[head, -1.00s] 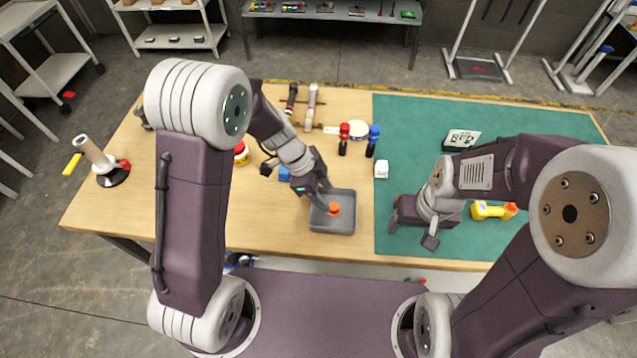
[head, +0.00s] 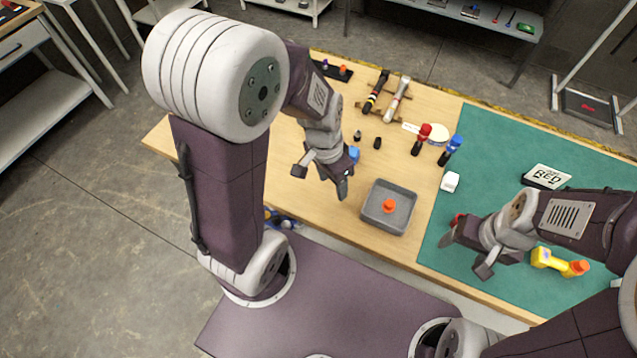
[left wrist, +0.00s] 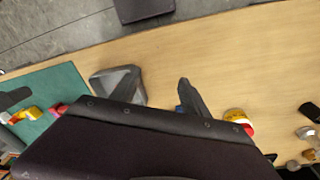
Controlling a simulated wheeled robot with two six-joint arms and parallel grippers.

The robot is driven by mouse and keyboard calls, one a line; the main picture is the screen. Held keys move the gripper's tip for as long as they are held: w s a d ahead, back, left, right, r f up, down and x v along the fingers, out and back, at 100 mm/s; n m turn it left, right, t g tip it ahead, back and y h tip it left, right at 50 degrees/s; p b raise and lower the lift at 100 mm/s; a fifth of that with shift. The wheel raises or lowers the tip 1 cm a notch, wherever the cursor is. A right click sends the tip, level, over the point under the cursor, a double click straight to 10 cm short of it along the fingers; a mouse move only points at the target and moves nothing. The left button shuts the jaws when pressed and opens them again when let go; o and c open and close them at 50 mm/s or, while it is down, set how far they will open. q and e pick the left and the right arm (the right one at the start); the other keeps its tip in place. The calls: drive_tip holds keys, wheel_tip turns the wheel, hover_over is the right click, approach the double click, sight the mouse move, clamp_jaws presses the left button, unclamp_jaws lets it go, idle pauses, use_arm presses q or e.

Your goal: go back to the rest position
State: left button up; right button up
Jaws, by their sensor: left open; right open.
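My left gripper (head: 322,180) is open and empty above the wooden table, left of the grey tray. In the left wrist view one finger (left wrist: 190,100) shows clearly against the table, and my own wrist hides much of the rest. My right gripper (head: 466,252) is open over the green mat near its front left part. I cannot see anything held in it.
The grey tray (head: 374,216) holds an orange-topped piece (head: 389,205). Red (head: 421,139) and blue (head: 451,150) topped items stand behind it. A white block (head: 450,181) and a yellow tool (head: 548,259) lie on the green mat (head: 490,135). Bare wood (head: 345,228) lies left of the tray.

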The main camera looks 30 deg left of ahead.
use_arm(q)
drive_tip(key=s+a+n, duration=0.1)
drive_tip(key=n, duration=0.1)
drive_tip(key=s+a+n, duration=0.1)
drive_tip(key=a+n+y, duration=0.1)
drive_tip(key=n, duration=0.1)
drive_tip(key=shift+s+a+n+t, duration=0.1)
drive_tip(key=shift+s+n+t, duration=0.2)
drive_tip(key=shift+s, duration=0.1)
